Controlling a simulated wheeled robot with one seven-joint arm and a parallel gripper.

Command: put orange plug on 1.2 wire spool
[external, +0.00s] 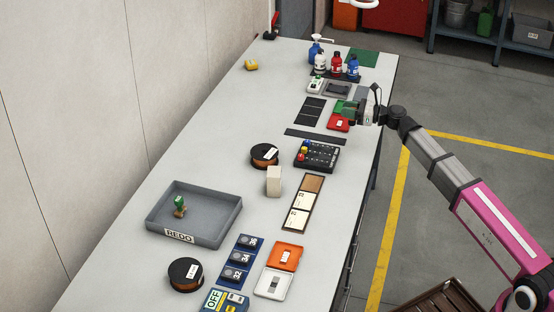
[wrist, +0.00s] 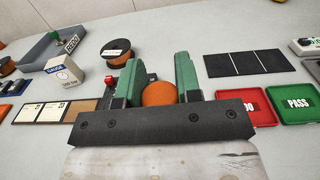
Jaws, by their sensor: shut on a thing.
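My gripper (external: 352,106) is over the far right part of the bench in the external view. In the wrist view its green fingers (wrist: 159,82) are closed on the orange plug (wrist: 160,95), a rounded orange piece. The plug cannot be made out in the external view. Two dark spools with copper-coloured wire lie on the bench: one near the middle (external: 264,151), also in the wrist view (wrist: 121,48) ahead and left of my fingers, and one at the near left (external: 186,287). Their labels are too small to read, so I cannot tell which is 1.2.
A black rack with coloured knobs (external: 318,158) and a pale box (external: 273,181) stand near the middle spool. A grey REDO tray (external: 224,222) holds a green item. Red (wrist: 271,104) and green (wrist: 312,119) trays lie right of my gripper. Bottles (external: 336,66) stand behind.

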